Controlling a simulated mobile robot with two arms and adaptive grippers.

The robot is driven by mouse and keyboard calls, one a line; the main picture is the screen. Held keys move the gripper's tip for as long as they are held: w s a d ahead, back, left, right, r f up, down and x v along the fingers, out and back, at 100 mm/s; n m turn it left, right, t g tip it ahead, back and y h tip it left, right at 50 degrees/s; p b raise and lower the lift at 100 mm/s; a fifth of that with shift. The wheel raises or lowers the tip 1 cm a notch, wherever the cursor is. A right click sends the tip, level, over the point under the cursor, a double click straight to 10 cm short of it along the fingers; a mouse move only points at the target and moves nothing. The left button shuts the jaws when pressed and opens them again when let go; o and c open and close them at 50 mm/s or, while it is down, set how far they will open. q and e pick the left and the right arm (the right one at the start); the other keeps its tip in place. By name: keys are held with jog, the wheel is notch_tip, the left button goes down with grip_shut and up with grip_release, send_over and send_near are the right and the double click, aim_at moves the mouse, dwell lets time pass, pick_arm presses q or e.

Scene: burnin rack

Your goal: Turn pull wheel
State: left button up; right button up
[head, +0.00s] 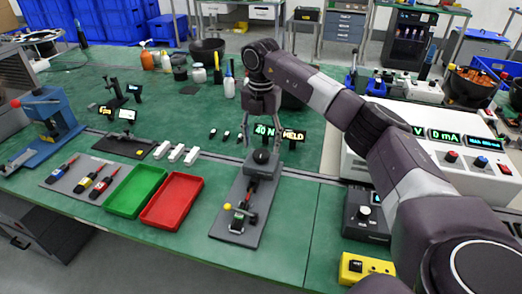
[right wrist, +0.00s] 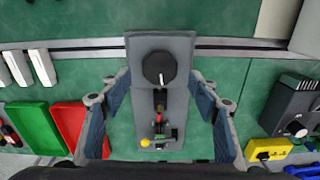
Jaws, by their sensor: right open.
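The pull wheel (head: 261,157) is a round black knob at the far end of a flat grey pull-test fixture (head: 231,225) on the green bench. It also shows in the right wrist view (right wrist: 160,68), with a white mark on its lower right. My right gripper (head: 260,138) points down above the wheel, open and empty. In the right wrist view its fingers stand apart on the left and right of the fixture, with the wheel between and slightly beyond the tips. A small clamp with a yellow ball (right wrist: 145,143) sits at the fixture's near end. My left gripper does not show.
Displays reading "40 N" and "HELD" (head: 293,135) stand just behind the wheel. A red tray (head: 172,200) and a green tray (head: 136,192) lie left of the fixture. A white power supply (head: 430,150) and a black dial box (head: 366,212) stand to the right.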

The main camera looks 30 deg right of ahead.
aim_at(261, 153)
jog(key=shift+f, duration=1.65)
jog(key=shift+c, duration=0.5)
jog(key=c, duration=1.1)
jog(key=shift+o, duration=0.2)
jog(key=shift+n, duration=0.3)
